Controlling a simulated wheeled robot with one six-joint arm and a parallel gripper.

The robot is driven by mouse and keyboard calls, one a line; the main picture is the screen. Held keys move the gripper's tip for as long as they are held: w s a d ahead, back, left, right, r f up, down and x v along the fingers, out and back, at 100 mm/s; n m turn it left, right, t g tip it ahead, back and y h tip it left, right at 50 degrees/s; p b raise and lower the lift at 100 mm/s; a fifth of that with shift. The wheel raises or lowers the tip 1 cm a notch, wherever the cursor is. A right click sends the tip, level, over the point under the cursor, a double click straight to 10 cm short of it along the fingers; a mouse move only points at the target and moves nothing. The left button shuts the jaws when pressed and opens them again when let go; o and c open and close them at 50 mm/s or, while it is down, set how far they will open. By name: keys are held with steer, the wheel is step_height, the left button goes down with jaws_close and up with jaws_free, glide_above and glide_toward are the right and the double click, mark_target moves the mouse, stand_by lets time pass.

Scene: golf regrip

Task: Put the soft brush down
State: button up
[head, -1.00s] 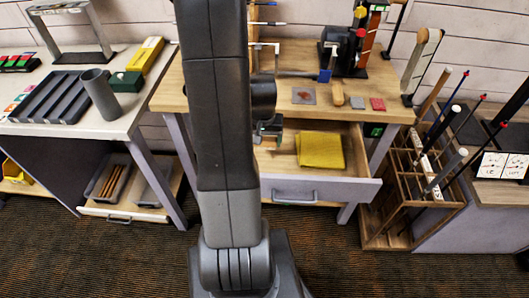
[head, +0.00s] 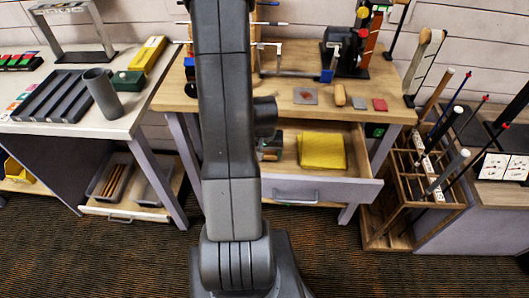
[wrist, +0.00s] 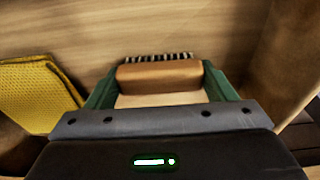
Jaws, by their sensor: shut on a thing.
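In the wrist view the soft brush (wrist: 158,76) has a tan wooden back and a row of dark and pale bristles at its far edge. My gripper (wrist: 160,84) has its green fingers on both ends of the brush and is shut on it. The brush is over the wooden floor of the open drawer (wrist: 120,32); I cannot tell whether it touches that floor. In the head view my arm hides most of the gripper (head: 270,149), which shows low at the drawer (head: 350,188), left of the yellow cloth. The brush cannot be made out there.
A folded yellow cloth (head: 322,150) lies in the drawer, to the left of my gripper in the wrist view (wrist: 38,92). A drawer wall (wrist: 285,55) rises at the right in that view. The bench top (head: 285,108) above holds a clamp and small blocks.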

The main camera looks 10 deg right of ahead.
steer(key=o, duration=0.9)
steer(key=shift+f, duration=0.1)
steer(key=shift+r, duration=0.55)
steer(key=r, duration=0.3)
steer(key=s+r, duration=0.1)
steer(key=r, duration=0.7)
steer(key=shift+s+a+p, duration=0.2)
steer(key=shift+s+p, duration=0.15)
steer(key=shift+p, duration=0.05)
steer(key=f, duration=0.4)
steer(key=w+f, duration=0.1)
steer(key=f, duration=0.3)
steer(key=f+b, duration=0.1)
steer(key=f, duration=0.3)
steer(key=shift+w+d+f, duration=0.15)
steer(key=shift+w+d, duration=0.05)
steer(key=shift+w, duration=0.2)
steer(key=shift+r, duration=0.2)
